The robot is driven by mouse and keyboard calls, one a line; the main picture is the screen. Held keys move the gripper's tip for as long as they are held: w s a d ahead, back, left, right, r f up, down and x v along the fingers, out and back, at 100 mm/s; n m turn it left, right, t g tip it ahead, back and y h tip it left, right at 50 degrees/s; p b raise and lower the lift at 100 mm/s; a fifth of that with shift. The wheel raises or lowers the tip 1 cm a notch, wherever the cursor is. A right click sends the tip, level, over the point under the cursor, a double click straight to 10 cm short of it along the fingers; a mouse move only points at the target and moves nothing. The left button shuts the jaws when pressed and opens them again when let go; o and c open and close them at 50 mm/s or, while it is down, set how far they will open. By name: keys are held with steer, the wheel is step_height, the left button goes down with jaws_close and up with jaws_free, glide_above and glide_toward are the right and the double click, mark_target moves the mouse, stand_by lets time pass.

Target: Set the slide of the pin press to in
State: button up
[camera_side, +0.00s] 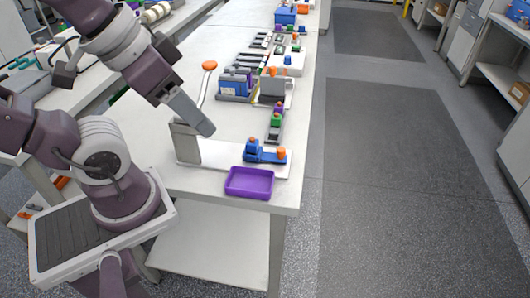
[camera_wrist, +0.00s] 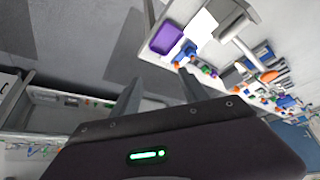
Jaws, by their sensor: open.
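A blue fixture with orange knobs (camera_side: 265,153) sits on a white base plate at the near end of the bench; it looks like the pin press, though its slide and the slide's position are too small to tell. It also shows small in the wrist view as a blue block (camera_wrist: 188,52), beyond the fingertips. My gripper (camera_side: 208,130) hangs above the plate, left of the blue fixture and apart from it. In the wrist view my gripper (camera_wrist: 157,82) has its two fingers spread, with nothing between them.
A purple tray (camera_side: 249,183) lies at the bench's front edge, before the plate. A grey upright block (camera_side: 185,143) stands at the plate's left, near an orange-topped lever (camera_side: 209,66). Several coloured blocks and racks line the bench behind. The bench's back left is mostly clear.

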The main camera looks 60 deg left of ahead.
steer(key=shift+c, duration=0.6)
steer(key=shift+w, duration=0.35)
steer(key=shift+c, duration=0.4)
steer(key=g, duration=0.6)
glide_above(280, 149)
step_height(280, 149, down, 15)
steer(key=shift+d+r, duration=0.1)
steer(key=shift+r, duration=0.05)
step_height(280, 149, down, 7)
steer(key=shift+r, duration=0.15)
steer(key=shift+f, duration=0.45)
